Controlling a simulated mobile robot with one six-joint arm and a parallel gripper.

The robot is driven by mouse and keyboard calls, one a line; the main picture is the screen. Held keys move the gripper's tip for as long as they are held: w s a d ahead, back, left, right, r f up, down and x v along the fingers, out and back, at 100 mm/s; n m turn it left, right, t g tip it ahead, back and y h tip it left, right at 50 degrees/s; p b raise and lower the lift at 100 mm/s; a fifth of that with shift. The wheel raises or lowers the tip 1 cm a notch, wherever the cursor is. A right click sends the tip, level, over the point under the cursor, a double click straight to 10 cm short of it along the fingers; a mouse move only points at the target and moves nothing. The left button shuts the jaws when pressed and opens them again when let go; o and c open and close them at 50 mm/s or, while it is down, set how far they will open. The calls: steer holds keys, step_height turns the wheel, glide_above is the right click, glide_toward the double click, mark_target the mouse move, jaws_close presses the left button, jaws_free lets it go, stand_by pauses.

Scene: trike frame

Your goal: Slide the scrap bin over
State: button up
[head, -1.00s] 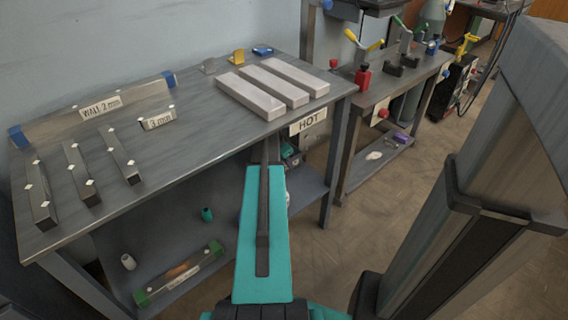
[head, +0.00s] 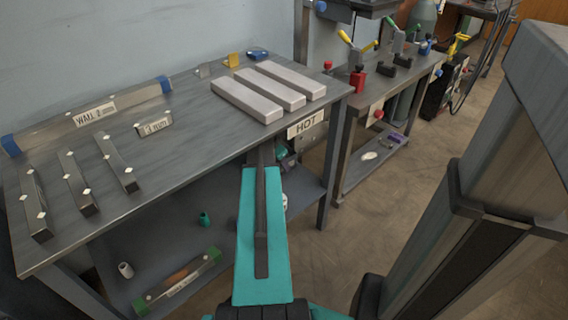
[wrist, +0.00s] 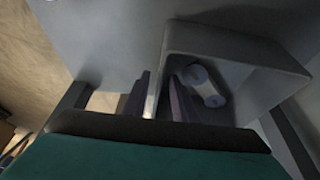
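The scrap bin (wrist: 240,45) appears in the wrist view as a grey open box, right of centre. A pale cylindrical piece (wrist: 205,85) lies inside it. My gripper (wrist: 158,98) has its two dark fingers apart, one on each side of the bin's left wall. I see a gap between the fingers, and I cannot make out firm contact with the wall. In the head view my teal arm reaches under the bench top and hides the gripper and most of the bin.
A second bench (head: 375,100) stands to the right. Floor between is open.

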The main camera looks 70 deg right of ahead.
steer(key=p+v, duration=0.2)
steer(key=v, duration=0.5)
steer(key=shift+r, duration=0.25)
stand_by(0.5)
